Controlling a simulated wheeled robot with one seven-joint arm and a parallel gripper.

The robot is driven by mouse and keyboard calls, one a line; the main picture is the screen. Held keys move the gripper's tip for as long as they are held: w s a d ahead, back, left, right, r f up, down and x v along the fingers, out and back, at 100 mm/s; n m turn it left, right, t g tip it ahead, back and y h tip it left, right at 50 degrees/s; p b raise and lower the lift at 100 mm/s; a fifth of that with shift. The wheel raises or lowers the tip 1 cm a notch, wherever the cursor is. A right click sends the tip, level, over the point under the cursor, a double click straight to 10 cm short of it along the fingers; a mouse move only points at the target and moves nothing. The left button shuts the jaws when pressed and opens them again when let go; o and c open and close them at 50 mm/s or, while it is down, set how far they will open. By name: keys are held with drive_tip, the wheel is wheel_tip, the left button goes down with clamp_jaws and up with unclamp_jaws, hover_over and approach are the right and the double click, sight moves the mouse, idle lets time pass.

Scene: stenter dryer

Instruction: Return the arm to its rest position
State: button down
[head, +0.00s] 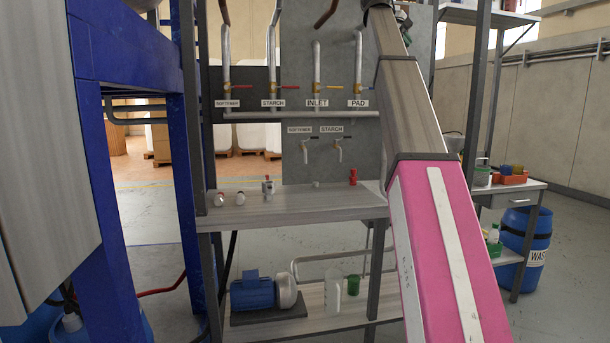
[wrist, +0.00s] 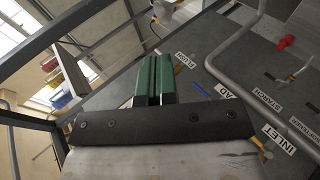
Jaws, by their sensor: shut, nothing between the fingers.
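My gripper (wrist: 154,62) shows in the wrist view as two green fingers side by side, shut with nothing between them. It is beside the grey valve panel, near the FLUSH label (wrist: 186,61) and a blue lever (wrist: 202,90). In the head view my arm, pink below and grey above, rises from the bottom right to the top of the picture. It stands in front of the right part of the panel (head: 300,165). The gripper's end is mostly hidden or cut off at the top there.
The panel carries pipes and levers labelled SOFTENER, STARCH, INLET and PAD (head: 357,103). A steel shelf (head: 300,208) below holds small fittings, with a blue motor (head: 252,292) underneath. A blue frame (head: 100,150) stands left. A side table (head: 515,187) and blue waste barrel (head: 520,250) stand right.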

drive_tip(key=w+a+f+y, duration=0.2)
drive_tip(key=f, duration=1.9)
drive_tip(key=w+a+f+y, duration=0.1)
drive_tip(key=w+a+f, duration=0.15)
drive_tip(key=f, duration=1.85)
drive_tip(key=s+a+f+g+y, duration=0.15)
drive_tip(key=s+f, duration=0.25)
drive_tip(key=f, duration=0.8)
drive_tip(key=s+a+f+y, duration=0.1)
drive_tip(key=s+a+f, duration=0.25)
drive_tip(key=f, duration=0.85)
drive_tip(key=s+a+f+m+g+y, duration=0.1)
drive_tip(key=s+a+f+y, duration=0.1)
drive_tip(key=s+f, duration=1.1)
drive_tip(key=s+a+f+m+g+y, duration=0.2)
drive_tip(key=s+a+f, duration=0.2)
drive_tip(key=s+f, duration=0.9)
wheel_tip(320, 180, down, 2)
drive_tip(key=shift+s+f, duration=0.2)
drive_tip(key=shift+f, duration=0.05)
